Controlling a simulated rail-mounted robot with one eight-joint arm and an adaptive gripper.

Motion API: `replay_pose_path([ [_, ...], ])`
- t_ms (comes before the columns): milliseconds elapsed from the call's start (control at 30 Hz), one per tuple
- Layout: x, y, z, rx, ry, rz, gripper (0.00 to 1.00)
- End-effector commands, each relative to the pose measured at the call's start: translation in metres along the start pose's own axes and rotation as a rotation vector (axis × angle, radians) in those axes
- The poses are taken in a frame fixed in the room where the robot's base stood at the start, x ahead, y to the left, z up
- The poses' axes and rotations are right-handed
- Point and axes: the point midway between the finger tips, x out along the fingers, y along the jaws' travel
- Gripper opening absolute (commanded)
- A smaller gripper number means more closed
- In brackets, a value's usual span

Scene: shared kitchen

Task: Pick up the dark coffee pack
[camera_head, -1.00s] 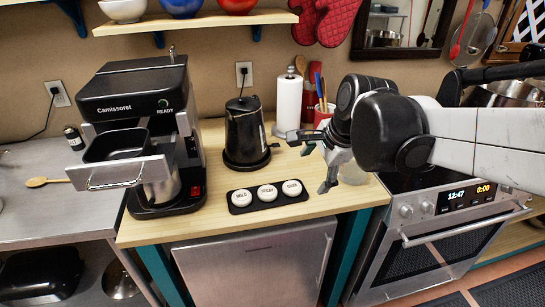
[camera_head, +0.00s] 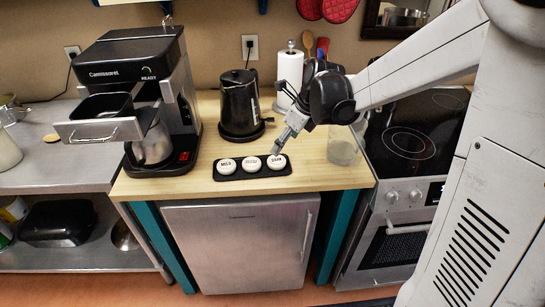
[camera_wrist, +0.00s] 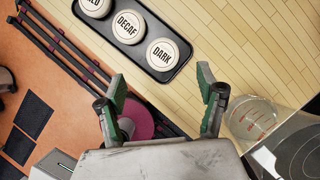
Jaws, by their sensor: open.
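The dark coffee pack is a round white pack labelled DARK (camera_wrist: 163,54), at the right end of a black tray (camera_wrist: 128,22) in the wrist view. In the head view it is the rightmost of three round packs (camera_head: 276,162). A DECAF pack (camera_wrist: 126,27) sits beside it, and a third (camera_wrist: 93,3) is partly cut off by the frame edge. My gripper (camera_wrist: 162,88) is open and empty, its green-padded fingers spread. In the head view my gripper (camera_head: 287,139) hangs just above and behind the DARK pack, apparently not touching it.
A glass measuring cup (camera_head: 343,151) stands right of the tray near the stove (camera_head: 408,140). A black kettle (camera_head: 240,105) and paper towel roll (camera_head: 289,80) stand behind. The coffee machine (camera_head: 150,85) is at left with its filter basket (camera_head: 101,118) out. Wooden counter (camera_head: 200,181) is bare around the tray.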

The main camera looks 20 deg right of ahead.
Motion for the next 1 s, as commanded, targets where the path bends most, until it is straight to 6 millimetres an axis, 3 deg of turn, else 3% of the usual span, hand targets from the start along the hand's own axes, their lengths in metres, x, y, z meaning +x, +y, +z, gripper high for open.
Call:
replay_pose_path([
  [200, 0.032, 0.0, 0.0, -0.002, 0.0, 0.0, 0.7],
  [533, 0.05, -0.001, -0.001, -0.002, 0.001, -0.001, 0.7],
  [833, 0.085, -0.003, -0.005, -0.003, 0.001, 0.0, 0.7],
  [1000, 0.095, -0.003, -0.005, -0.002, 0.001, -0.001, 0.7],
])
